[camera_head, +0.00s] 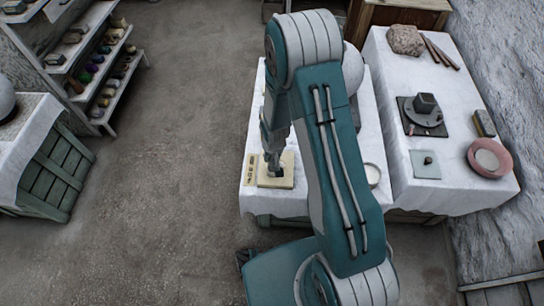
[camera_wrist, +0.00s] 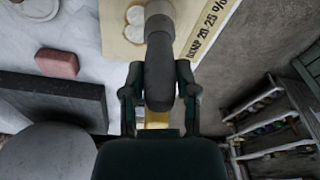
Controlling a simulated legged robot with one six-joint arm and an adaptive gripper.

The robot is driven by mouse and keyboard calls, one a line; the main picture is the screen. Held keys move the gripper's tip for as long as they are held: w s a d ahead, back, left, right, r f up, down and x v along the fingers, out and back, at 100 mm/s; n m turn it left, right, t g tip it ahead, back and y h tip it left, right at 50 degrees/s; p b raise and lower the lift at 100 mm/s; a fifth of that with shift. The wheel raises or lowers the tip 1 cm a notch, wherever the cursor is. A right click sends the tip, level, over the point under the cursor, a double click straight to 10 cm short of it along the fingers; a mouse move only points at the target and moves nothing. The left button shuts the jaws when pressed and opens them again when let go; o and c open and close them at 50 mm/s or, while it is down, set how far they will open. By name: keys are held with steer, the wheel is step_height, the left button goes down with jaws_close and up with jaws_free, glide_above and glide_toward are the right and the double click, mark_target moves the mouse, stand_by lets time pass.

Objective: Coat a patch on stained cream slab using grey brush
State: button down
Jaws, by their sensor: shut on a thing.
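The cream slab (camera_head: 286,182) lies on the white-clothed table, by its left edge. The wrist view shows the slab (camera_wrist: 115,45) with rounded whitish patches edged in brown (camera_wrist: 134,22) and dark lettering along one border. My gripper (camera_wrist: 158,85) is shut on the grey brush (camera_wrist: 158,70), one finger on each side of it. The brush's lighter grey end points at the slab and overlaps it in view; whether it touches cannot be told. In the head view my gripper (camera_head: 274,165) is over the slab, and the brush is hard to make out there.
A reddish block (camera_wrist: 57,63), a dark flat piece (camera_wrist: 60,97) and a grey rounded form (camera_wrist: 48,152) sit beside the slab. A second clothed table (camera_head: 455,110) at right holds a pink bowl (camera_head: 489,158) and tools. Shelves (camera_head: 95,65) stand at upper left. The floor between is clear.

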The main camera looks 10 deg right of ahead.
steer(key=w, duration=0.2)
steer(key=shift+w+d, duration=0.3)
steer(key=shift+d, duration=0.1)
steer(key=shift+s+a, duration=0.25)
steer(key=shift+s, duration=0.5)
steer(key=shift+s+a, duration=0.25)
steer(key=shift+s, duration=0.45)
steer(key=shift+w, duration=0.1)
steer(key=w, duration=0.1)
steer(key=w+d, duration=0.1)
steer(key=shift+w, duration=0.35)
